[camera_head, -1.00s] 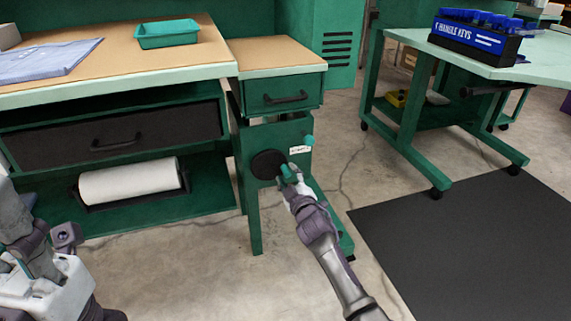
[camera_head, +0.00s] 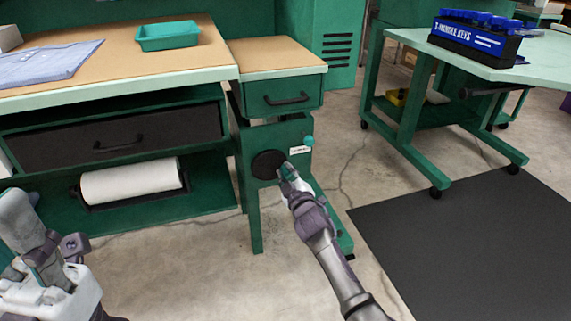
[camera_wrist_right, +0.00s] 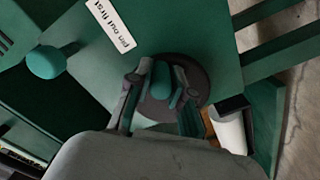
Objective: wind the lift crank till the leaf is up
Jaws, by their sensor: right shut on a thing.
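The lift crank is a dark round disc (camera_head: 267,164) on the green side panel under the small drawer unit. Its teal handle (camera_wrist_right: 161,80) stands between the fingers of my right gripper (camera_wrist_right: 158,98), which is shut on it. In the head view my right gripper (camera_head: 289,176) is at the disc's lower right and hides most of the handle. The leaf appears to be the wood-topped surface (camera_head: 270,57) over the drawer, a little below the main bench top. My left gripper (camera_head: 42,240) is at the lower left, away from the crank; its finger opening is unclear.
A teal pin knob (camera_head: 308,140) and a white label reading "pin out first" (camera_wrist_right: 111,25) are beside the crank. The bench (camera_head: 120,70) with a paper roll (camera_head: 130,181) stands left. A wheeled table (camera_head: 410,110) stands right, beyond a black mat (camera_head: 470,240).

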